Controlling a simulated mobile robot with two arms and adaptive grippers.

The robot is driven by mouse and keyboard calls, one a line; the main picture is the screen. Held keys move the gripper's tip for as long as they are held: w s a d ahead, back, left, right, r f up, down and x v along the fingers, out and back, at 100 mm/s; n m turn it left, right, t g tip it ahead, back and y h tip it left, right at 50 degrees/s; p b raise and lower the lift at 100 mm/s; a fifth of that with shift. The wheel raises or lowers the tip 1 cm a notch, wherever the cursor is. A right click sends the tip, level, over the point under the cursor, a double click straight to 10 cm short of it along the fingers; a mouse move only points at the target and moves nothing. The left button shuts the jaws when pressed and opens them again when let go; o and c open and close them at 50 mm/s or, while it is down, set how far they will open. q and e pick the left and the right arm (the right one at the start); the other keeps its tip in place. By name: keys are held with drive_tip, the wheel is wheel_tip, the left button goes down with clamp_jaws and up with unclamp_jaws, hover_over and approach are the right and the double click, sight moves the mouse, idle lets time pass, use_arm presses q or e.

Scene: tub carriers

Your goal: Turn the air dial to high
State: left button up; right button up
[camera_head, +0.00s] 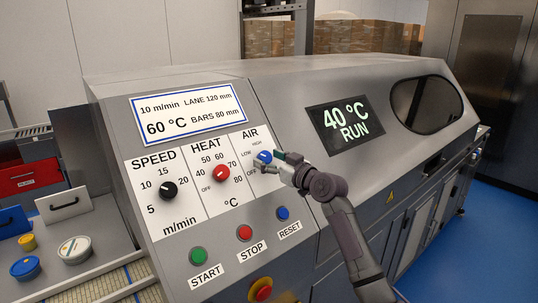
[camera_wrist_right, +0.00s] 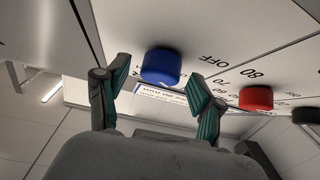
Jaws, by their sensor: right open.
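The blue air dial (camera_head: 264,156) is on the white label panel, under the word AIR, with OFF, LOW and HIGH around it. My right gripper (camera_head: 271,162) is at this dial and partly covers it. In the right wrist view the blue dial (camera_wrist_right: 161,66) lies between the two open green-padded fingers of the gripper (camera_wrist_right: 159,82), with a gap seen on each side. Which mark the dial points to cannot be made out. My left gripper is out of view.
The red heat dial (camera_head: 221,173) and black speed dial (camera_head: 168,190) are left of the air dial. Below are the green start (camera_head: 198,256), red stop (camera_head: 244,232) and blue reset (camera_head: 283,213) buttons. A display (camera_head: 345,121) reads 40 °C RUN.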

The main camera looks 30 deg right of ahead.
drive_tip(key=shift+w, duration=0.2)
drive_tip(key=c, duration=1.1)
drive_tip(key=shift+a+r+m+h+p, duration=0.15)
drive_tip(key=shift+m+h+p, duration=0.85)
drive_tip(key=shift+m+p, duration=0.1)
drive_tip(key=shift+c, duration=0.2)
drive_tip(key=shift+a+m+h+p, duration=0.15)
drive_tip(key=shift+m+h+p, duration=0.2)
drive_tip(key=shift+m+h, duration=0.65)
drive_tip(key=m+h, duration=0.2)
drive_tip(key=m, duration=0.1)
drive_tip(key=m+g+h, duration=0.1)
drive_tip(key=m, duration=0.2)
drive_tip(key=shift+a+m+g+h, duration=0.2)
drive_tip(key=shift+m+g+h, duration=0.1)
drive_tip(key=shift+h, duration=0.1)
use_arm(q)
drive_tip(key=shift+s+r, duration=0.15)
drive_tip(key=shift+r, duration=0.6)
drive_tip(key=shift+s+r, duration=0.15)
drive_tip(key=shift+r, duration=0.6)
use_arm(e)
drive_tip(key=shift+m+g+h, duration=0.65)
drive_tip(key=shift+m, duration=0.6)
drive_tip(key=shift+m+g+h, duration=0.65)
drive_tip(key=shift+m, duration=0.6)
